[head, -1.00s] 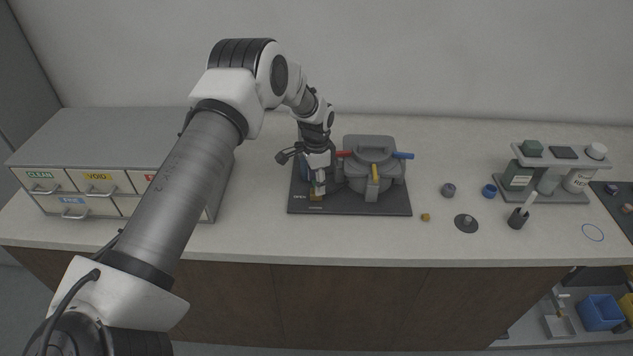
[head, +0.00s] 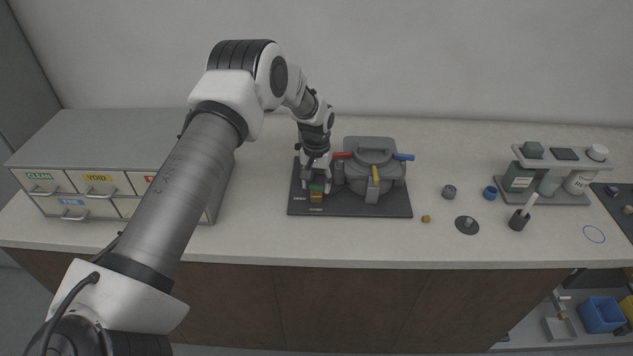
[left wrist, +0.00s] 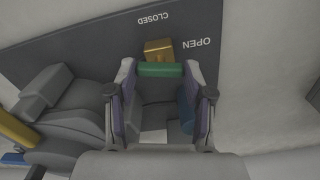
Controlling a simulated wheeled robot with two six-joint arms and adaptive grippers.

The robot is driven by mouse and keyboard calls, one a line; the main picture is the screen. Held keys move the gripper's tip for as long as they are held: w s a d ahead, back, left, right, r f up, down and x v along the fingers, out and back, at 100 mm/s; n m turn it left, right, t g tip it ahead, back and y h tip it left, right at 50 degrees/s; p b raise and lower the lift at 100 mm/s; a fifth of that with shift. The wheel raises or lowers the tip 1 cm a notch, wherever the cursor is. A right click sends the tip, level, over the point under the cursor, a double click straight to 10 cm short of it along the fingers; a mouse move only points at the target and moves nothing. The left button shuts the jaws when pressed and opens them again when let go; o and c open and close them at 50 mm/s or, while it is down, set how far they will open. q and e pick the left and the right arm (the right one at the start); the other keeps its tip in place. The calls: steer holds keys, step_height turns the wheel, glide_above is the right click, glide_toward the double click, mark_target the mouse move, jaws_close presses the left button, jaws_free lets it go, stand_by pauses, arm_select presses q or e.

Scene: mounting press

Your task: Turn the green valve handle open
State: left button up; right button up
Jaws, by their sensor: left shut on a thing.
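The green valve handle (left wrist: 160,69) is a short bar lying across between my left gripper's fingertips (left wrist: 160,76) in the left wrist view. The gripper is shut on it, one finger at each end. A brass block (left wrist: 159,48) sits right beside the handle, near the printed words CLOSED (left wrist: 155,18) and OPEN (left wrist: 196,43) on the dark base plate. In the head view the green handle (head: 317,188) shows just below my left gripper (head: 317,182), with the brass block (head: 316,197) in front. My right gripper is not in view.
The grey press (head: 372,165) with red, yellow and blue handles stands close to the right of my left gripper. Drawers (head: 120,180) stand left. The counter's front is clear.

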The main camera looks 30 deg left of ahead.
mark_target(317, 186)
arm_select(q)
steer(key=shift+s+f+n, duration=0.1)
steer(key=shift+n, duration=0.55)
steer(key=shift+s+f+n, duration=0.1)
steer(key=shift+n, duration=0.55)
steer(key=o, duration=1.2)
steer(key=shift+c, duration=0.2)
steer(key=shift+w, duration=0.15)
steer(key=shift+r, duration=0.1)
steer(key=shift+r, duration=0.2)
step_height(317, 186, up, 12)
steer(key=shift+f, duration=0.25)
